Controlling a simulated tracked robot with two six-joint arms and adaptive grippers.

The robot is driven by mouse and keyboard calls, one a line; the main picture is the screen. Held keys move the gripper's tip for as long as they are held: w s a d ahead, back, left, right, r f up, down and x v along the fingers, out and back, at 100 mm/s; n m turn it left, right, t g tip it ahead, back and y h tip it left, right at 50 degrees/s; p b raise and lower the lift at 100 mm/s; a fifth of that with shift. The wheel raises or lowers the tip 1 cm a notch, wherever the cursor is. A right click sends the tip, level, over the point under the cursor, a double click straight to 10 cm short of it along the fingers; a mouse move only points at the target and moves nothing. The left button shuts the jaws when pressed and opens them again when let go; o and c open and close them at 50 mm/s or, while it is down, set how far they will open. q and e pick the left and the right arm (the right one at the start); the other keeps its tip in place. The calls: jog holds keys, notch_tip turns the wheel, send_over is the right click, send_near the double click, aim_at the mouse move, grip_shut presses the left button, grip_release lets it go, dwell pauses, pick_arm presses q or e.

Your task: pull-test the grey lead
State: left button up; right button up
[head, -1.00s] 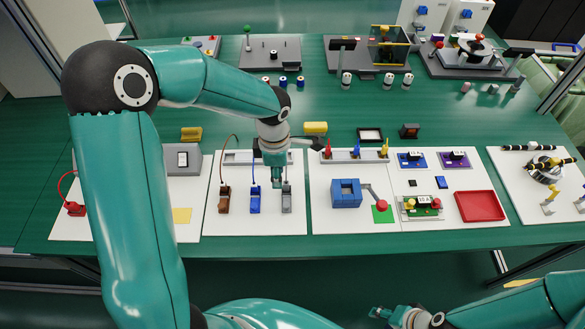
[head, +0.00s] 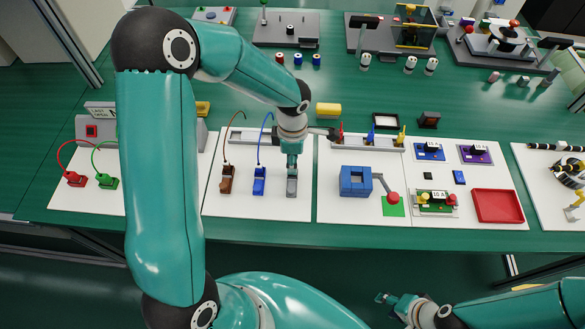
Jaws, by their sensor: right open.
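The grey lead's lever block (head: 291,187) stands at the right end of a row of three on the white board (head: 240,206). The grey wire itself is hidden behind my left gripper and wrist. The blue lead (head: 259,181) and the brown lead (head: 228,180) stand to its left, their thin wires arching back to a grey rail. My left gripper (head: 291,168) points down at the back end of the grey block. I cannot tell whether its fingers hold anything. My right gripper (head: 385,299) is open and empty, low in front of the table.
A blue block (head: 355,181) and a red tray (head: 497,206) are on the boards to the right. Red (head: 75,179) and green (head: 107,181) plugs are at the left. A yellow cylinder (head: 328,109) lies behind. My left arm covers part of the left board.

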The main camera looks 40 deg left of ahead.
pick_arm(q)
jog(key=shift+f+b, duration=0.9)
jog(key=shift+f, duration=0.3)
pick_arm(e)
notch_tip(320, 180, down, 3)
pick_arm(q)
grip_shut()
jog(key=shift+r+b, duration=0.2)
jog(key=shift+b, duration=0.75)
pick_arm(e)
jog(key=shift+f, duration=1)
dwell(4.3)
